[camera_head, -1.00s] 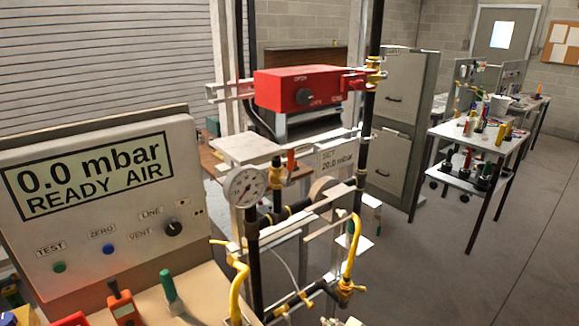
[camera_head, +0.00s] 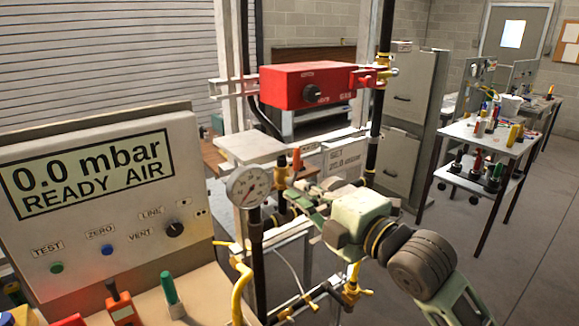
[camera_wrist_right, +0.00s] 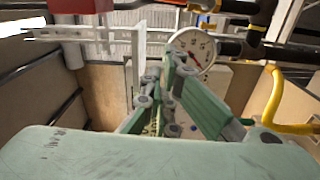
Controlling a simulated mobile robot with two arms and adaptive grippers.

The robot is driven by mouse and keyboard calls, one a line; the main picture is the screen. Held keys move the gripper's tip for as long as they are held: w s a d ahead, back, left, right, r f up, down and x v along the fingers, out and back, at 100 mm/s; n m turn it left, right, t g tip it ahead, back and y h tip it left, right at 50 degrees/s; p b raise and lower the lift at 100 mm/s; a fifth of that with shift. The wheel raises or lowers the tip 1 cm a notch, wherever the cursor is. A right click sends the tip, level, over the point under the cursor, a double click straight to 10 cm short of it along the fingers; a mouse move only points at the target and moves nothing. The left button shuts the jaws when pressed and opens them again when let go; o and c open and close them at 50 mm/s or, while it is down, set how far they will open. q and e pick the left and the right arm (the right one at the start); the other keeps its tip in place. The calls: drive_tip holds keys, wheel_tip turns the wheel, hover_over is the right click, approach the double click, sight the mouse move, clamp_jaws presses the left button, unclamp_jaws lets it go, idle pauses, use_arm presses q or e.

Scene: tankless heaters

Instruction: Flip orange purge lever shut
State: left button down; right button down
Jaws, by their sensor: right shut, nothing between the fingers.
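My right gripper (camera_head: 291,197) reaches in from the lower right, just below the lever. Its green fingers are shut with nothing between them; I cannot tell whether they touch the valve or pipe. In the right wrist view the fingers (camera_wrist_right: 166,72) come together in front of the gauge (camera_wrist_right: 193,48); I cannot make out the lever there. My left gripper is not in view.
A red regulator box (camera_head: 310,86) hangs above the valve. The test panel (camera_head: 95,200) stands at left, with tools on the bench before it. Yellow hoses (camera_head: 241,285) and lower pipes run below the gripper. A tool cart (camera_head: 480,150) stands far right, with open floor nearer.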

sight(294, 168)
drive_tip(key=w+a+p, duration=0.3)
drive_tip(key=w+p, duration=0.2)
drive_tip(key=w, duration=0.6)
drive_tip(key=shift+a+f, duration=0.15)
drive_tip(key=shift+a, duration=0.05)
